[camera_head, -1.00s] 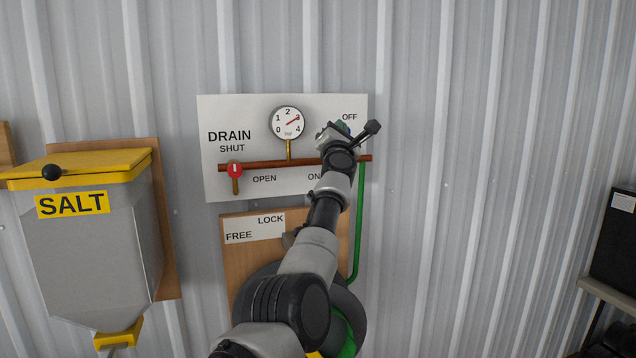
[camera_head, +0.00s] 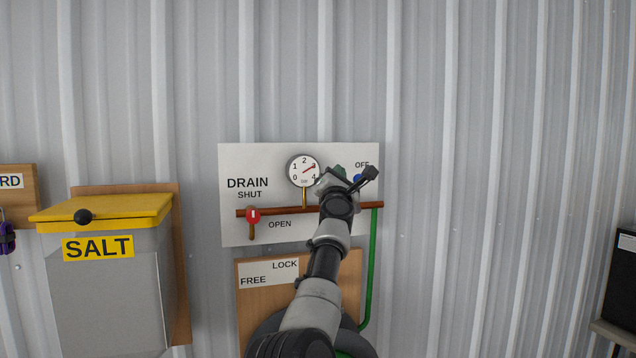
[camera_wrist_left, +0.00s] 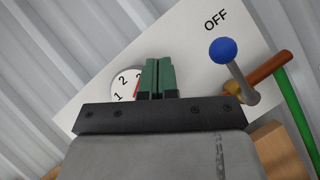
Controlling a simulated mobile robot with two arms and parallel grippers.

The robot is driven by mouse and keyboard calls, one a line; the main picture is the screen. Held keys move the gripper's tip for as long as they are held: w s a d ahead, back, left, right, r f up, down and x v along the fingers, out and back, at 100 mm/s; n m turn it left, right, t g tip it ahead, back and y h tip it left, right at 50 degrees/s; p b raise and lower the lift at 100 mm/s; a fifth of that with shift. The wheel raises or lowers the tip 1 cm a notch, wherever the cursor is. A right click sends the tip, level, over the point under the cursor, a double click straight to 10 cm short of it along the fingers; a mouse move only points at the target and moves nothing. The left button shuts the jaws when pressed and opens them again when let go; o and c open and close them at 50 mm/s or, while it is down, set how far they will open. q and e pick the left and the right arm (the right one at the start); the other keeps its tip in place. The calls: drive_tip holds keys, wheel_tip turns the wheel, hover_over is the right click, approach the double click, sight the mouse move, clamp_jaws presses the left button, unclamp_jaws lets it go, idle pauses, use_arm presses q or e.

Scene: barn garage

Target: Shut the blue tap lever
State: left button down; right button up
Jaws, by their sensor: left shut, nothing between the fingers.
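The blue tap lever is a grey metal lever with a blue ball knob (camera_head: 358,178), seen at the right of the white panel (camera_head: 236,160), just below the OFF label. In the left wrist view the blue knob (camera_wrist_left: 223,50) stands off the end of the copper pipe, on the OFF side. My left gripper (camera_head: 338,171) is in front of the panel, left of the knob. Its green fingertips (camera_wrist_left: 157,76) are shut together, empty and apart from the knob. My wrist and arm hide the lever's base in the head view. My right gripper is not in view.
A pressure gauge (camera_head: 304,171) is left of my gripper, above the copper pipe (camera_head: 280,210). A red drain lever (camera_head: 253,215) hangs at the pipe's left. A green hose (camera_head: 371,270) runs down at the right. A yellow-lidded SALT bin (camera_head: 105,212) is at left.

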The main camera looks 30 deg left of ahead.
use_arm(q)
drive_tip(key=s+d+b, duration=0.1)
drive_tip(key=s+d, duration=0.2)
drive_tip(key=s, duration=0.5)
drive_tip(key=shift+s, duration=0.25)
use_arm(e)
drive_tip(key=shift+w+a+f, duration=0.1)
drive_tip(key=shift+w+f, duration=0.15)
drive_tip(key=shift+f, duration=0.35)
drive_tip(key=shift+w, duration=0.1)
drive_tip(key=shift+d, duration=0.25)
